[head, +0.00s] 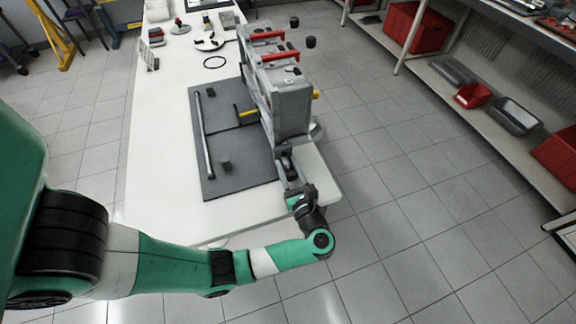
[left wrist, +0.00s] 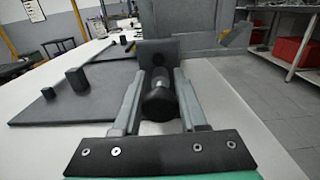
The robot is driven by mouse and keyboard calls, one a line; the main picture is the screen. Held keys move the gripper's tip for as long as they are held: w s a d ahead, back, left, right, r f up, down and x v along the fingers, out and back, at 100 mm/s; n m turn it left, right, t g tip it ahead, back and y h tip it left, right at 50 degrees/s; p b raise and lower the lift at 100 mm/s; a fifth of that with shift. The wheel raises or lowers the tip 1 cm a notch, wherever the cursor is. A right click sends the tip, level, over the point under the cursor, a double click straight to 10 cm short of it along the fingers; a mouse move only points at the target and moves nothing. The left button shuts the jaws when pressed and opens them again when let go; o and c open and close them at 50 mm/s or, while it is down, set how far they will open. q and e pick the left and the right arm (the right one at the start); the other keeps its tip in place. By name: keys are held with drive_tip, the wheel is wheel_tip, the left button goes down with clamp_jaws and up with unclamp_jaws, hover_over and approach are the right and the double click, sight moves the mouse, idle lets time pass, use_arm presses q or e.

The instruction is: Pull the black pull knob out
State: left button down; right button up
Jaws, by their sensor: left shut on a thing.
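The black pull knob (left wrist: 160,102) sits between the two fingers of my left gripper (left wrist: 158,78) in the left wrist view. A short stem runs from it to a dark grey plate (left wrist: 158,50) on the near end of the grey engine unit. In the head view my left gripper (head: 287,163) reaches the low near end of the engine unit (head: 290,110) and hides the knob. The gripper is shut on the knob. My right gripper is not in view.
A dark mat (head: 225,165) with a long rod (head: 203,135) and small dark blocks lies left of the engine on the white table (head: 155,160). A shelf with red bins (head: 415,28) stands right, across open floor.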

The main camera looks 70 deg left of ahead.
use_arm(q)
drive_tip(key=shift+d+f+b, duration=0.15)
drive_tip(key=shift+d+b, duration=0.5)
drive_tip(key=shift+b, duration=0.05)
drive_tip(key=shift+d, duration=0.3)
drive_tip(key=shift+a+r, duration=0.1)
drive_tip(key=shift+r, duration=0.15)
drive_tip(key=c, duration=0.8)
unclamp_jaws()
drive_tip(key=shift+c, duration=0.2)
drive_tip(key=o, duration=0.4)
drive_tip(key=shift+d, duration=0.25)
drive_tip(key=shift+c, duration=0.2)
drive_tip(key=shift+a, duration=0.1)
